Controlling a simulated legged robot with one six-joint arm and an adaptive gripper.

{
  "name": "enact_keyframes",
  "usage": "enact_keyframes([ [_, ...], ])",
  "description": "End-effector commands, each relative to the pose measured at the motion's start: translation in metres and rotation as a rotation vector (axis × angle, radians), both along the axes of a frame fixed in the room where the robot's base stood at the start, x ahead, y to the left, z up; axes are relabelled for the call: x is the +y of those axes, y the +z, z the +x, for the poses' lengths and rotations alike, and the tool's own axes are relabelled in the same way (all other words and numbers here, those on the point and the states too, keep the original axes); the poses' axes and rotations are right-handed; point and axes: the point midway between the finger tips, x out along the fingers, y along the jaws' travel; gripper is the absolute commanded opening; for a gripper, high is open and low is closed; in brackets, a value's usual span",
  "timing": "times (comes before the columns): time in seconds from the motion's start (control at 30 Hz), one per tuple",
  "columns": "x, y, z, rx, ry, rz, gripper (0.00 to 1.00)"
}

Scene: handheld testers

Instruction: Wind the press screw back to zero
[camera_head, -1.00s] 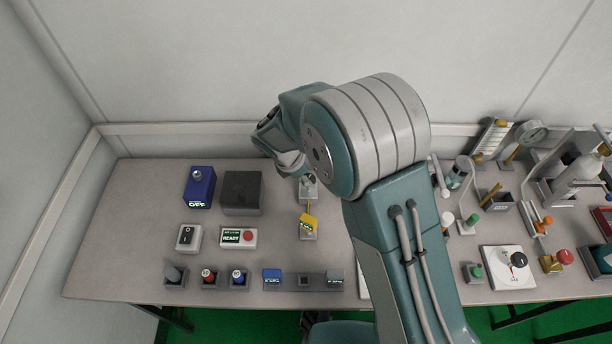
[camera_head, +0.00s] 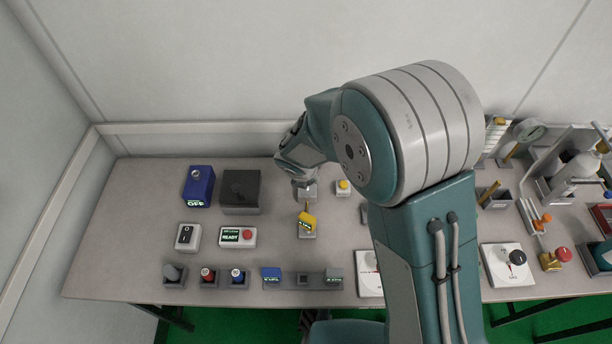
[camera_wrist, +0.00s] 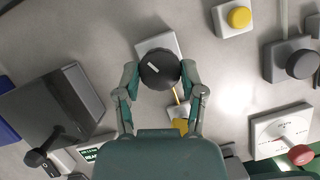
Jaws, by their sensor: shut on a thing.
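A round black knob (camera_wrist: 158,66) with a white mark sits over a pale block (camera_wrist: 171,41) in the wrist view. My gripper (camera_wrist: 160,75) is shut on this knob, one finger on each side. A yellow gauge (camera_wrist: 181,125) lies just below the knob, partly hidden by my gripper. In the head view my gripper (camera_head: 304,190) reaches down onto the block, behind the yellow gauge (camera_head: 308,220). The knob is hidden there, and the gauge's reading is too small to read.
A dark grey box (camera_head: 240,190) stands to the left and a small yellow button (camera_head: 343,187) close on the right. A row of small holders (camera_head: 209,283) lines the front edge. A white dial plate (camera_head: 497,268) is farther right. The table left of the gauge is partly clear.

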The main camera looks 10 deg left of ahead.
Motion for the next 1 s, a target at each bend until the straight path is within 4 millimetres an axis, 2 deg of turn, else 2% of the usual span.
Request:
enact_keyframes([
  [0.4, -0.0015, -0.0005, 0.0009, -0.001, 0.288, 0.004, 0.04],
  [1.0, -0.0021, -0.0003, 0.0014, -0.001, 0.508, 0.003, 0.04],
])
